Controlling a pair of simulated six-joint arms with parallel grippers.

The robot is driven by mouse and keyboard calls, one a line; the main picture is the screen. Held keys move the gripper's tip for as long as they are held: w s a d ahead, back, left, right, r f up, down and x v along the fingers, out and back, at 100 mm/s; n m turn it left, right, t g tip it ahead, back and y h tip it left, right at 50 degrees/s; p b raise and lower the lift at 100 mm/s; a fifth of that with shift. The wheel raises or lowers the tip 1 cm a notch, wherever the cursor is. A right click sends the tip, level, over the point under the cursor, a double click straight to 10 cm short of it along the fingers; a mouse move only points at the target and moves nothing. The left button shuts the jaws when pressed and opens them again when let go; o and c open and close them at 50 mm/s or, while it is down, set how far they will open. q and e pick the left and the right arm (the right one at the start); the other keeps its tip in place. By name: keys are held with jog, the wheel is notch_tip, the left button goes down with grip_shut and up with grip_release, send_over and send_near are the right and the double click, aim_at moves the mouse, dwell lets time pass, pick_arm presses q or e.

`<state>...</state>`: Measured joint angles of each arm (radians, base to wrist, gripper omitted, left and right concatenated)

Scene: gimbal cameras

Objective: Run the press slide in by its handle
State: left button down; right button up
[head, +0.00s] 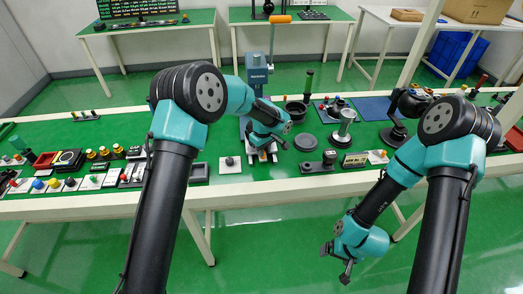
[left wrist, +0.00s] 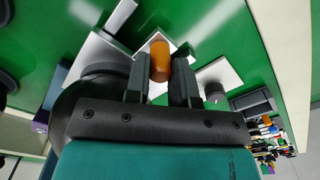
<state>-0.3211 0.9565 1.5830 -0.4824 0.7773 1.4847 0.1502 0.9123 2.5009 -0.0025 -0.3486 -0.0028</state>
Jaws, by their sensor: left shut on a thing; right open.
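The blue-grey press (head: 257,75) stands on the green bench, with an orange-tipped lever (head: 276,19) at its top. My left gripper (head: 262,155) is low in front of the press, at its base. In the left wrist view, my left gripper (left wrist: 158,85) is shut on the orange-brown slide handle (left wrist: 159,60), which stands between the two fingers. Pale metal parts of the press (left wrist: 118,16) show beyond the fingers. The slide itself is mostly hidden by my gripper and arm. My right gripper (head: 340,268) is open and empty, hanging below the bench's front edge.
A white plate with a grey knob (head: 230,164) lies left of the gripper. A dark round disc (head: 305,142), a metal stamp-like piece (head: 342,130) and a black block (head: 320,164) stand to the right. Several buttons and switches (head: 70,182) crowd the bench's left.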

pick_arm(q)
jog(key=shift+w+a, duration=0.35)
jog(key=shift+w, duration=1.35)
jog(key=shift+w+a, duration=0.3)
jog(key=shift+w, duration=1.35)
jog(key=shift+w+a, duration=0.35)
jog(key=shift+w, duration=1.45)
jog(key=shift+w+r, duration=0.15)
jog(key=c, duration=1)
grip_release()
notch_tip(320, 180, up, 17)
jog(key=shift+r, duration=0.1)
